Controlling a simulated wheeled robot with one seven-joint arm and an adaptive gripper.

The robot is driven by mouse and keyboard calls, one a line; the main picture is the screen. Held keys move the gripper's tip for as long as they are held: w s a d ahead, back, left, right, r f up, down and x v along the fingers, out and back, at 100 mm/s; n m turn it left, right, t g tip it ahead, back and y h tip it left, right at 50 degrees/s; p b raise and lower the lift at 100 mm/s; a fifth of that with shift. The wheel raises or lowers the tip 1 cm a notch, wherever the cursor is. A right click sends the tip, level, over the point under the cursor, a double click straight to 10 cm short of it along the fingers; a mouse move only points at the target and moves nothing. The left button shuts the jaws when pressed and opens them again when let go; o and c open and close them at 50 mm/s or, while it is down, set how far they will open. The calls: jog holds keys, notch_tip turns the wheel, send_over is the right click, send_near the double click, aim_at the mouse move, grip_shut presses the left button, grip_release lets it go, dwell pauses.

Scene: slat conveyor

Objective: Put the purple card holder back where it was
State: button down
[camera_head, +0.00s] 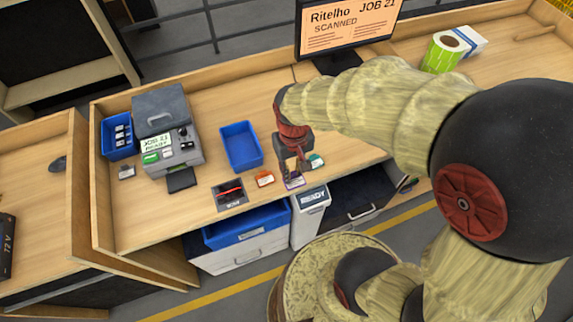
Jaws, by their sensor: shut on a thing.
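The purple card holder (295,182) is small and lies at or just above the front part of the wooden bench, right under my gripper (292,174). My gripper points down and is shut on the holder. Its fingers hide part of the holder, and I cannot tell whether the holder touches the bench. An orange card holder (264,179) lies on the bench to its left. A green card holder (316,161) lies to its right, partly behind the gripper.
An empty blue tray (241,147) stands left of my gripper. A dark tray with a red item (229,194) sits at the front edge. A grey machine (168,130) and a monitor (345,28) stand farther back.

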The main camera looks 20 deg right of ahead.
jog(key=w+f, duration=0.2)
jog(key=w+d+f, duration=0.1)
jog(key=w+f, duration=0.1)
jog(key=w, duration=0.1)
jog(key=w+f, duration=0.3)
jog(key=shift+d+b, duration=0.15)
jog(key=shift+b, duration=0.25)
jog(key=shift+w+f, duration=0.2)
jog(key=shift+f, duration=0.75)
jog(key=shift+w+f, duration=0.15)
jog(key=shift+f, duration=0.75)
jog(key=shift+f+b, duration=0.2)
jog(key=shift+b, duration=0.1)
jog(key=c, duration=1.7)
grip_release()
jog(key=shift+o, duration=0.2)
jog(key=shift+r, duration=0.15)
